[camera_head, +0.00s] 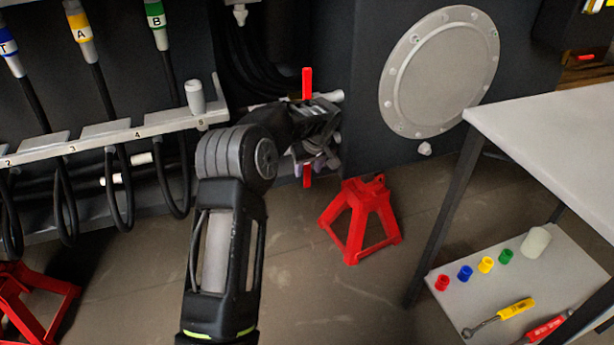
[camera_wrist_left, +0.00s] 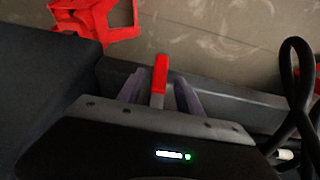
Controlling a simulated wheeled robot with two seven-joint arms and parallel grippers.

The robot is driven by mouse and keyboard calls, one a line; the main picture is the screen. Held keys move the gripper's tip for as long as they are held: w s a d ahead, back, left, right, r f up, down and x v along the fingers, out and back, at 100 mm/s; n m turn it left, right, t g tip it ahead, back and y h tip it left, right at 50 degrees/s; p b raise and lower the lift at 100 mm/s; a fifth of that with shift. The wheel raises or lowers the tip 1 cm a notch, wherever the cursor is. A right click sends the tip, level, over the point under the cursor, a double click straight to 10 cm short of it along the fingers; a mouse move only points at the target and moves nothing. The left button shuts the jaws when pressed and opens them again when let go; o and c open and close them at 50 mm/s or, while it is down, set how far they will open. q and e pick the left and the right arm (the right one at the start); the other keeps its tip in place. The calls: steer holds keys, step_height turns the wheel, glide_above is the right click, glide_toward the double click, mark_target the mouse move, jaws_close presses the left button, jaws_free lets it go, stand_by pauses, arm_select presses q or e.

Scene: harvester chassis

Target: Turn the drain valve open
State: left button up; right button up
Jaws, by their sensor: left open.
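The drain valve has a red lever (camera_head: 307,83), whose upper end stands above my left gripper (camera_head: 316,158) in the head view. Its lower end shows just below the gripper. The valve body is hidden behind my gripper and wrist. In the left wrist view the red lever (camera_wrist_left: 159,72) stands between the two purple-grey fingers of the left gripper (camera_wrist_left: 158,82). The fingers are open, with a gap on each side of the lever, wider on the right. My right gripper is not in view.
A red jack stand (camera_head: 362,222) stands on the floor below and right of the gripper. A hose rack (camera_head: 120,137) with several hoses hangs at left. A round flanged cover (camera_head: 440,72) is on the chassis. A grey table (camera_head: 550,118) with a lower shelf is at right.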

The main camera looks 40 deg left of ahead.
mark_target(308, 170)
arm_select(q)
steer(key=x, duration=0.3)
steer(key=shift+a+f+b, duration=0.1)
steer(key=shift+b, duration=0.3)
steer(key=shift+c, duration=0.3)
jaws_close()
stand_by(0.8)
